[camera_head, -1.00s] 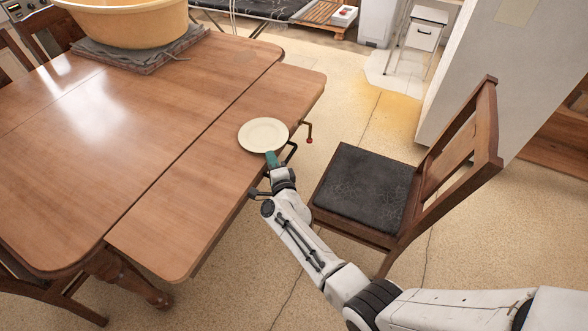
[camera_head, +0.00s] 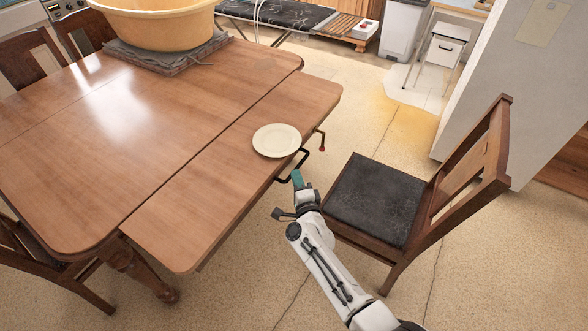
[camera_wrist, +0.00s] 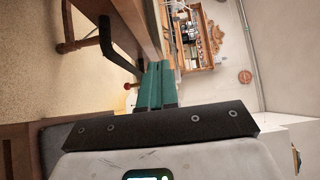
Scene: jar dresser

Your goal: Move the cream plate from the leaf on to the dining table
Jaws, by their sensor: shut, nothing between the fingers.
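The cream plate (camera_head: 277,140) lies flat on the narrow leaf (camera_head: 215,185) at the table's right side, close to the leaf's outer edge. The dining table (camera_head: 110,140) is brown wood, with a seam between it and the leaf. My gripper (camera_head: 297,178) has teal fingers and is just off the leaf's outer edge, below the plate in the picture and apart from it. In the wrist view the teal fingers (camera_wrist: 155,85) are together with nothing between them. The plate does not show in the wrist view.
A chair with a dark seat (camera_head: 372,198) stands right beside my arm. Dark bent brackets (camera_head: 293,165) stick out from under the leaf. An orange tub (camera_head: 155,22) on a grey cloth (camera_head: 165,58) occupies the table's far end. The table's middle is clear.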

